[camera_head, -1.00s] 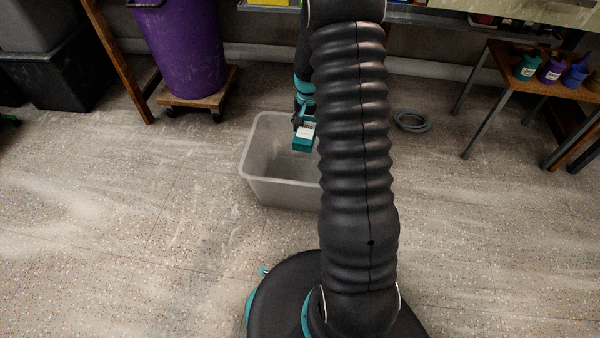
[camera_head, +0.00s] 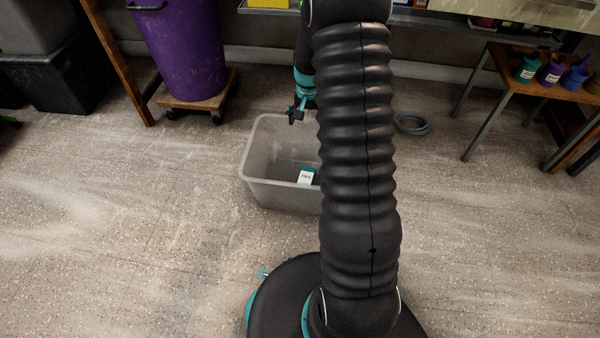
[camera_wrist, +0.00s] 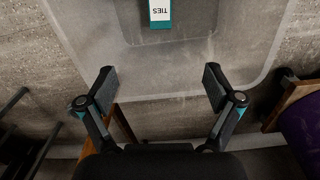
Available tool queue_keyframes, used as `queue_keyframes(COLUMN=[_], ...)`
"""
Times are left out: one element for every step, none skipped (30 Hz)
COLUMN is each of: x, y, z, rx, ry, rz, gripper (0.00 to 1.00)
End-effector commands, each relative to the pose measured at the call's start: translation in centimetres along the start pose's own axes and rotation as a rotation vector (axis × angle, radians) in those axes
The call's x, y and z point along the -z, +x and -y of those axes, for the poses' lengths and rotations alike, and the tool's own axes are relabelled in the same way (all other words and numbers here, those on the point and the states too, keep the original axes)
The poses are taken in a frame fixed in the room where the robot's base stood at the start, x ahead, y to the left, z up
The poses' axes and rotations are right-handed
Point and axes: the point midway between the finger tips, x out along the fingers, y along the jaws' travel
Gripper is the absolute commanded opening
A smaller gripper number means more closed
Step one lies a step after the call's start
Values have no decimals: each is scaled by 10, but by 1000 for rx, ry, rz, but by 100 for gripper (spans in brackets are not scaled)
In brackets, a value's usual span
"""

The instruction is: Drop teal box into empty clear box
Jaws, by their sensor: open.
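The teal box (camera_head: 306,175), with a white label, lies inside the clear box (camera_head: 258,186) on its bottom. The clear box is a translucent tub on the floor, its right part hidden behind my arm. In the wrist view the teal box (camera_wrist: 160,14) shows at the top edge with "TIES" on its label, inside the clear box (camera_wrist: 105,60). My gripper (camera_head: 296,116) is above the far rim of the clear box. In the wrist view my gripper (camera_wrist: 160,75) has its fingers wide apart with nothing between them, away from the teal box.
A purple bin (camera_head: 182,50) stands on a wheeled wooden dolly (camera_head: 199,98) at the back left. A grey coiled hose (camera_head: 411,122) lies on the floor to the right. A wooden table (camera_head: 545,82) with several small pots stands at the right. The floor at left is clear.

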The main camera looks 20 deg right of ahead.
Motion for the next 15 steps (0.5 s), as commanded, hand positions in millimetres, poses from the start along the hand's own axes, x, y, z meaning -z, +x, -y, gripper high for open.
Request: queue_keyframes(x=[1, 1, 1, 1, 1, 1, 1, 1, 1, 1, 1, 0, 0, 0, 0], y=[-12, -18, -26, -32, -38, -46, -51, -56, -63, -67, -71, -75, -78, -81, -84], z=[0, 0, 0, 0, 0, 0, 0, 0, 0, 0, 0, 0, 0, 0, 0], rx=[2, 2, 2, 2, 2, 2, 1, 2, 1, 1, 1, 1, 1, 1, 1], ry=[0, 0, 0, 0, 0, 0, 0, 0, 0, 0, 0, 0, 0, 0, 0], rz=[-5, -5, -5, -4, -4, -4, -3, -4, -4, -3, -3, -2, -2, -2, -2], gripper=[91, 91, 91, 91, 91, 91, 91, 91, 91, 91, 91, 91, 91, 91, 91])
